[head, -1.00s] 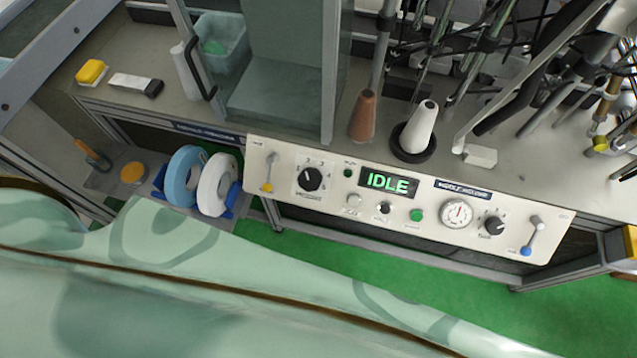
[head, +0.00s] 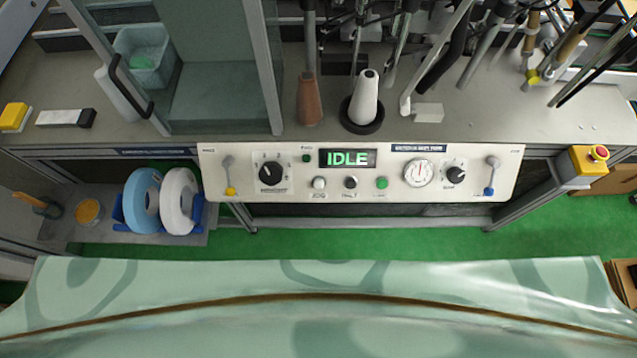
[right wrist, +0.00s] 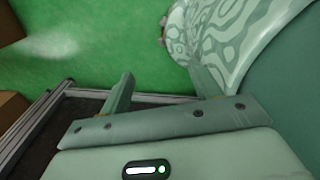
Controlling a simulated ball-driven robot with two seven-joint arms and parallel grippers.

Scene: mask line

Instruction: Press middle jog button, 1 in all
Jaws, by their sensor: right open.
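The cream control panel (head: 225,150) runs along the front of the bench in the head view, with a lit green IDLE display (head: 347,158). Below the display are a white button (head: 319,183), a black button (head: 351,182) and a green button (head: 382,182) in a row. The caption under the white one looks like JOG, but the lettering is blurred. My right gripper (right wrist: 162,78) shows only in the right wrist view, open and empty, with green floor beyond its fingers. It is away from the panel buttons. My left gripper is not in view.
The panel also has dials, a gauge (head: 419,173) and levers at both ends. A yellow box with a red stop button (head: 599,153) is to its right. White and blue rolls (head: 180,200) sit low at left. Green floor (head: 430,242) is clear before the panel.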

